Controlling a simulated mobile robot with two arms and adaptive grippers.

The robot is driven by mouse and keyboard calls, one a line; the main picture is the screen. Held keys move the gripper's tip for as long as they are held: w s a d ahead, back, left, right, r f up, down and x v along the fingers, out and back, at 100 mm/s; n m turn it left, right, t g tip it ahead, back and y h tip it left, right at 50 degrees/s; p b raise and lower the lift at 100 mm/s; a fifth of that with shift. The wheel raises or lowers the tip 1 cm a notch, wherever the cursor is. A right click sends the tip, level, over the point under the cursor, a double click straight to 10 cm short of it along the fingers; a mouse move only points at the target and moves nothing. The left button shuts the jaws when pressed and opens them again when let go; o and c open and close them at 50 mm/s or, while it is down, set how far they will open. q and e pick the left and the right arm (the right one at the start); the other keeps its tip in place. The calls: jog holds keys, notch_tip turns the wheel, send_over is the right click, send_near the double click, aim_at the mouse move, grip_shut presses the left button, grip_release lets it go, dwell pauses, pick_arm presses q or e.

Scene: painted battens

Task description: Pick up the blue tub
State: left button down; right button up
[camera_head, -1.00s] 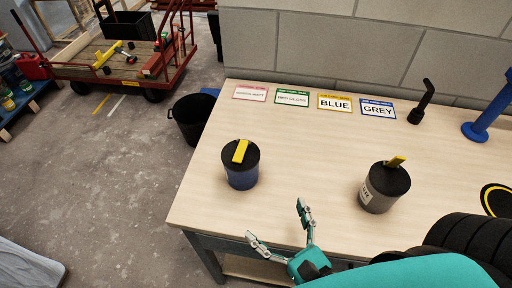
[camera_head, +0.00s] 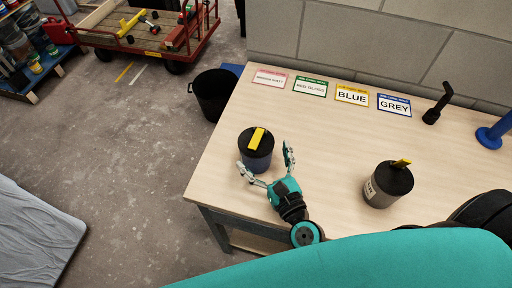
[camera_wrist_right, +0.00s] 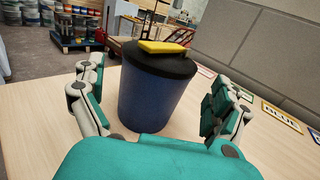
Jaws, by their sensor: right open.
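The blue tub (camera_head: 257,160) stands upright on the wooden bench, with a black lid and a yellow block on top. My right gripper (camera_head: 266,164) is open just in front of it, one finger to each side. In the right wrist view the tub (camera_wrist_right: 150,98) stands between the two open fingers (camera_wrist_right: 157,100), and I see a gap at both sides. A grey tub (camera_head: 380,188) with a black lid and a yellow piece on it stands to the right on the bench. My left gripper is not in view.
Coloured cards (camera_head: 351,95), including BLUE and GREY, lie along the back of the bench (camera_head: 310,135). A black stand (camera_head: 437,104) and a blue stand (camera_head: 494,134) are at the right. A black bucket (camera_head: 213,95) is on the floor beyond the bench's left edge.

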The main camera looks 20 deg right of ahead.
aim_at(256, 145)
jog(key=w, duration=0.1)
jog(key=w+p, duration=0.1)
jog(key=w, duration=0.2)
jog(key=shift+a, duration=0.35)
jog(key=shift+w+f+p, duration=0.1)
jog(key=shift+w+p, duration=0.2)
jog(key=shift+w, duration=0.05)
jog(key=shift+s, duration=0.1)
jog(key=shift+c, duration=1)
jog(key=c, duration=1.2)
